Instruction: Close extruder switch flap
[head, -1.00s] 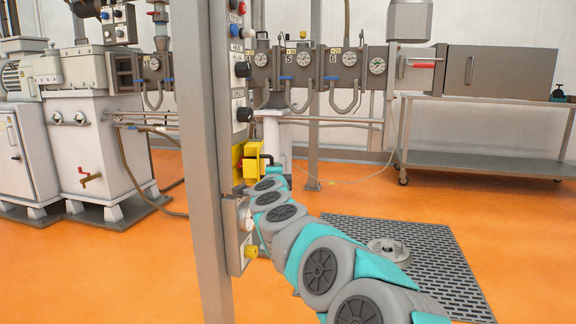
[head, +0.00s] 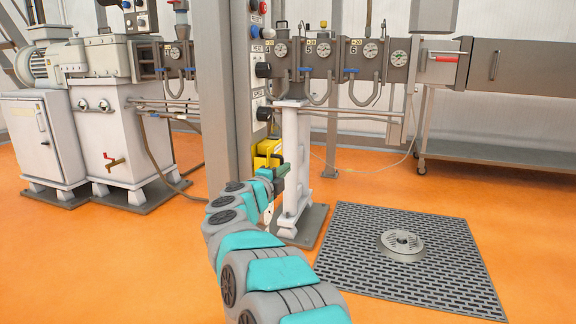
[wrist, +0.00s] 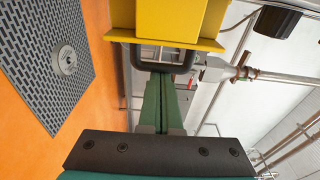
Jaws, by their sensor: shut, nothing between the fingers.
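The yellow switch box (head: 268,155) is mounted on the grey control column, partly hidden by my arm in the head view. In the wrist view its yellow body and flange (wrist: 170,22) fill the top middle, and a dark U-shaped handle (wrist: 190,60) sticks out below the flange. I cannot tell how far the flap stands open. My gripper (head: 281,172) is beside the box in the head view. In the wrist view the green fingers (wrist: 160,82) are together and empty, with their tips at the handle; I cannot tell whether they touch it.
The grey column (head: 222,90) stands close to the left of my arm. A white machine support post (head: 292,150) is just right of my gripper. A floor grate (head: 350,262) with a round drain (head: 402,243) lies to the right. Open orange floor surrounds it.

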